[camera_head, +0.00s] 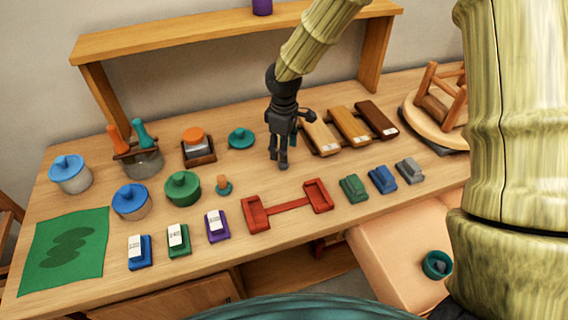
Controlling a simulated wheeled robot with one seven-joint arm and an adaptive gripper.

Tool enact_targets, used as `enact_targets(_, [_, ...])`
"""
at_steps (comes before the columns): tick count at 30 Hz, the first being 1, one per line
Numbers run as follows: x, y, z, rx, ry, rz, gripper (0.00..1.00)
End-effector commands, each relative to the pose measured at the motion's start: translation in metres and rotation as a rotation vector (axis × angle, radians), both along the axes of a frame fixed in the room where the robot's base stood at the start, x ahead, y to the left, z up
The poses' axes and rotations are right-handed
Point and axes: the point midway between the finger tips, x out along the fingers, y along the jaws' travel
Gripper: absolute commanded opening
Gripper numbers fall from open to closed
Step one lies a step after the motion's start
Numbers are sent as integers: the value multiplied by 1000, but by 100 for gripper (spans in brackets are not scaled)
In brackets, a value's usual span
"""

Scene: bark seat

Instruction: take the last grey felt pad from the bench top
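My gripper (279,163) points down over the middle of the bench top (330,222), between the teal knobbed lid and the row of wooden blocks. Its two dark fingers look close together, and I cannot tell whether they are open, shut or holding something. No grey felt pad can be made out clearly on the bench top; one may be hidden behind or under the fingers. A small teal cup (430,268) on the lower pale surface at the right has something grey inside, too small to identify.
An upturned wooden stool (435,108) sits at the right. Wooden blocks (351,127), a grey block (409,170), a red cradle (289,206), lidded pots (183,188) and a green mat (66,250) lie around. A shelf (180,39) spans the back.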

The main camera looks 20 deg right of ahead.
Motion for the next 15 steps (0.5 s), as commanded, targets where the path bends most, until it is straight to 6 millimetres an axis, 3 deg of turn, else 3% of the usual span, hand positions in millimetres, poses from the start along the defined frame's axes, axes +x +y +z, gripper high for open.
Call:
enact_targets(8, [0,-2,-15,0,5,-4,54])
enact_targets(15, [-1,-4,-43,-1,7,-4,54])
